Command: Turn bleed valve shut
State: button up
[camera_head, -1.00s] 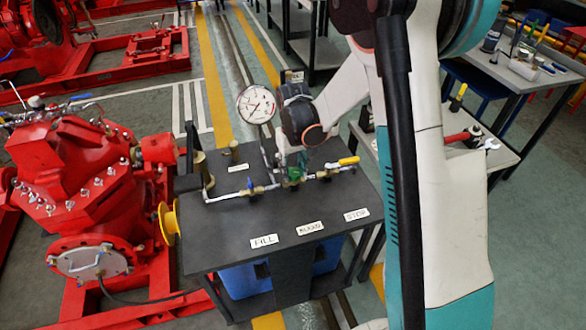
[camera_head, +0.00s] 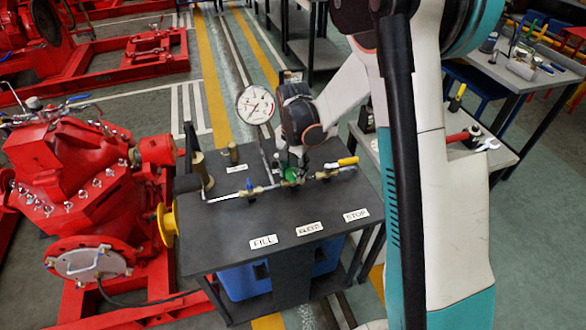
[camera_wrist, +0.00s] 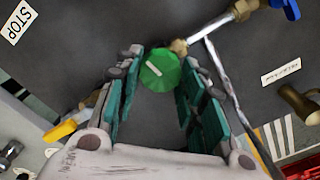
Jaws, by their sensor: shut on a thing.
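The bleed valve's green knob (camera_head: 291,175) sits on the brass pipework at the middle of the black bench (camera_head: 235,222), behind the BLEED label (camera_head: 309,229). In the wrist view the green knob (camera_wrist: 161,70) lies between the fingertips. My gripper (camera_head: 291,170) reaches down to it from above. In the wrist view my gripper (camera_wrist: 160,62) has its teal-padded fingers on either side of the knob, shut on it. The fingers partly cover the valve in the head view.
A yellow-handled STOP valve (camera_head: 347,162) is right of the knob, and a blue-handled FILL valve (camera_head: 249,184) is left. The pressure gauge (camera_head: 255,104) stands close behind my gripper. The red pump (camera_head: 75,180) is left of the bench.

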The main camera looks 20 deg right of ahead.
aim_at(293, 171)
jog(key=shift+m, duration=0.8)
jog(key=shift+o, duration=0.2)
jog(key=o, duration=1)
jog(key=shift+o, duration=0.2)
notch_tip(293, 171, up, 12)
